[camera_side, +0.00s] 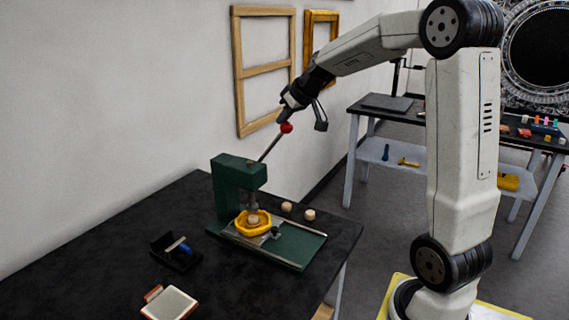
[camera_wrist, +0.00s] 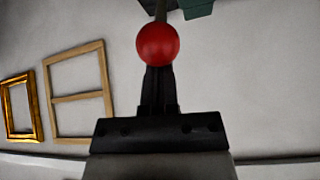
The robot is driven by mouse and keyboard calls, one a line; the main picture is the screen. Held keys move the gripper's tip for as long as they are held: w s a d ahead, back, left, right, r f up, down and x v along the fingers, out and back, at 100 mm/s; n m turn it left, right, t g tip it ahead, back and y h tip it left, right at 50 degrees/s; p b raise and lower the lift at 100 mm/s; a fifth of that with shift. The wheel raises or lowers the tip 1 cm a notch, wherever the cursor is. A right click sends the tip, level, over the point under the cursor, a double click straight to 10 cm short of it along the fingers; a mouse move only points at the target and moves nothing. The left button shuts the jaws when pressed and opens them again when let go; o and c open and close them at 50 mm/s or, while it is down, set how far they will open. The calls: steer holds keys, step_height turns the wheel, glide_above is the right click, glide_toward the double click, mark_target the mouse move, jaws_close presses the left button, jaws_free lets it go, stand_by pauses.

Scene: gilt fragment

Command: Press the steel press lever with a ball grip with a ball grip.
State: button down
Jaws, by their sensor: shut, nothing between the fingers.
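The steel press lever (camera_side: 269,147) slants up and right from a dark green press (camera_side: 237,173) on the black table. Its red ball grip (camera_side: 286,127) is at the top end. My gripper (camera_side: 283,117) is shut and empty, with its fingertips right at the ball in the side view. In the wrist view the red ball (camera_wrist: 157,45) hides the fingertips of my gripper (camera_wrist: 158,72). I cannot tell if they touch. Below the press ram, a yellow ring-shaped holder (camera_side: 241,226) holds a small pale piece (camera_side: 253,219).
Two pale pieces (camera_side: 309,214) lie right of the press. Wooden frames (camera_side: 238,85) hang on the wall behind the lever. Another table (camera_side: 398,118) stands further back.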

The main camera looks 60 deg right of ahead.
steer(key=s+f, duration=1)
steer(key=f, duration=0.3)
steer(key=shift+f, duration=0.3)
steer(key=shift+w+a, duration=0.1)
step_height(320, 180, up, 6)
steer(key=w+d, duration=0.2)
steer(key=s+a, duration=0.1)
steer(key=s, duration=0.9)
steer(key=shift+f, duration=0.2)
steer(key=shift+w+a, duration=0.1)
steer(key=shift+a, duration=0.05)
